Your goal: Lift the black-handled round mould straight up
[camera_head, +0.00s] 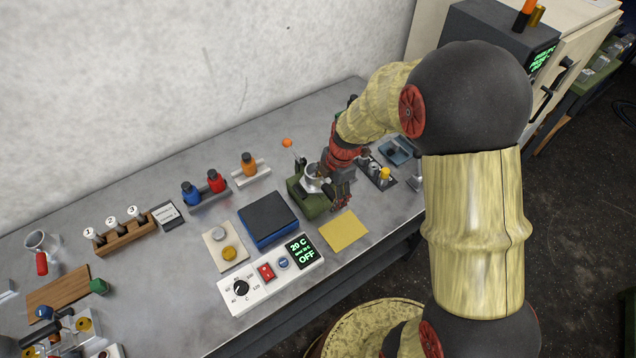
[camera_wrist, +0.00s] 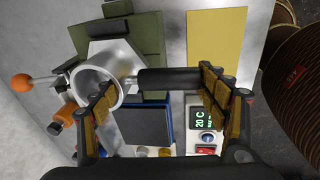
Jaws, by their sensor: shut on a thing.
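The round mould (camera_head: 312,174) is a silver ring-shaped cup at the green block (camera_head: 316,203). In the wrist view the mould's open ring (camera_wrist: 88,78) is at left, with its black handle (camera_wrist: 170,79) reaching right between my fingers. My gripper (camera_head: 341,197) is at the right side of the mould; in the wrist view my gripper (camera_wrist: 158,86) is shut on the mould. The left finger overlaps the ring, and the right finger is by the handle's end. The ring appears over a silver seat (camera_wrist: 116,52) on the green block; any gap below it cannot be told.
An orange-balled lever (camera_head: 287,143) stands behind the block. A blue-and-black pad (camera_head: 267,218) and white control box (camera_head: 270,276) lie left and front. A yellow sheet (camera_head: 343,231) lies at front right. A rack with small parts (camera_head: 376,173) stands right of my gripper.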

